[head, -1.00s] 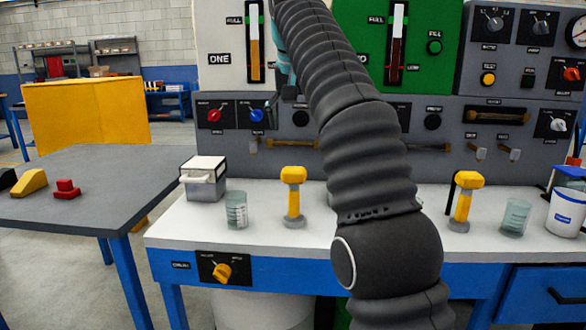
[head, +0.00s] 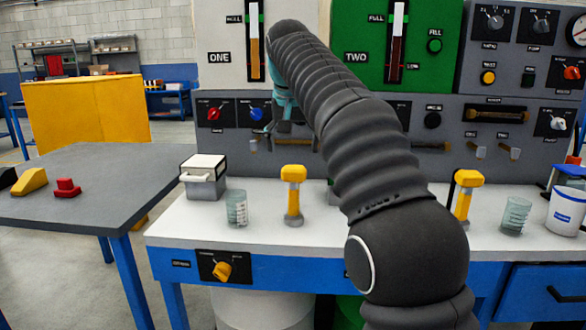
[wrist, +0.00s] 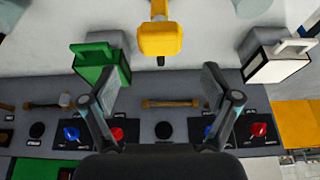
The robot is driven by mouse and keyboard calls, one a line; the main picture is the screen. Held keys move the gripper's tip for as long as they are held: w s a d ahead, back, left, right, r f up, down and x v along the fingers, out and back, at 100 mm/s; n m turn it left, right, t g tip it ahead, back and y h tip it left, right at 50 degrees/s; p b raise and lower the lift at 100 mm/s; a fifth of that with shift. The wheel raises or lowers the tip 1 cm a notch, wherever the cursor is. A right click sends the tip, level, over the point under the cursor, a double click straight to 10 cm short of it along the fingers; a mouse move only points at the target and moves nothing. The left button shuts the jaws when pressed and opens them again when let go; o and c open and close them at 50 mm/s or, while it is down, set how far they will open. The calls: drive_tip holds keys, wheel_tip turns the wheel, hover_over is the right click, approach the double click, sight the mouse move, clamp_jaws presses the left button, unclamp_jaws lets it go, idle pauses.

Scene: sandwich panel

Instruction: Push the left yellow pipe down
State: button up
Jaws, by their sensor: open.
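The left yellow pipe (head: 293,190) stands upright on the white bench, a yellow T-shaped top above a grey base. In the wrist view its yellow top (wrist: 160,40) lies ahead of the fingers, centred between them. My gripper (wrist: 160,86) is open with nothing between its fingers. In the head view my gripper (head: 286,138) hangs in front of the grey panel, above the left pipe and apart from it.
A white-topped grey box (head: 203,180) and a beaker (head: 236,209) stand left of the left pipe. A green box (wrist: 100,65) shows in the wrist view. Another beaker (head: 514,216) and a white bucket (head: 566,208) stand at right. The control panel (head: 370,145) rises behind.

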sight(294, 167)
drive_tip(key=x, duration=0.7)
drive_tip(key=shift+f, duration=0.15)
clamp_jaws()
wheel_tip(294, 167, down, 9)
drive_tip(key=b, duration=0.4)
drive_tip(key=shift+f+b, duration=0.1)
drive_tip(key=shift+b, duration=0.3)
unclamp_jaws()
